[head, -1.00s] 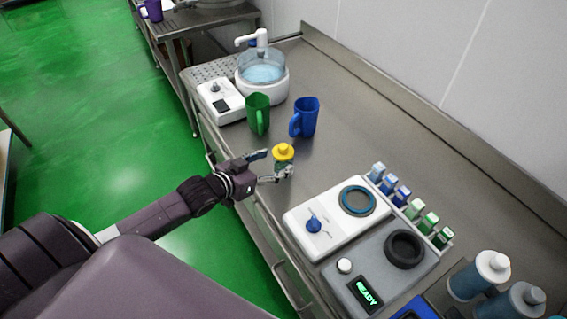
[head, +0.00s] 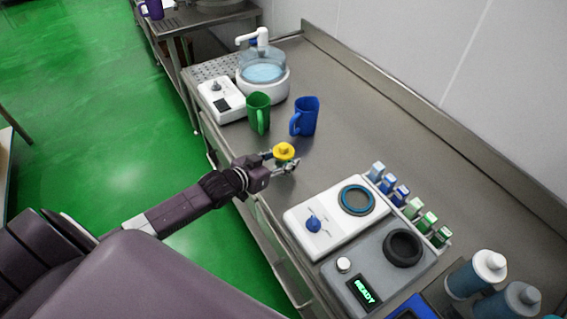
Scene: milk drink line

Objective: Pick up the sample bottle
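The sample bottle (head: 284,151) has a yellow cap and stands upright on the steel counter near its front edge. Only its cap and a little of the body below show. My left gripper (head: 281,161) reaches in from the left, with one finger on the far side of the bottle and one on the near side. The bottle is between the fingers, but I cannot tell whether they touch it. My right gripper is not in view.
A green jug (head: 258,112) and a blue jug (head: 305,117) stand behind the bottle. A white device with a blue knob (head: 314,224) and a grey device showing READY (head: 366,291) are nearer. Counter right of the bottle is clear.

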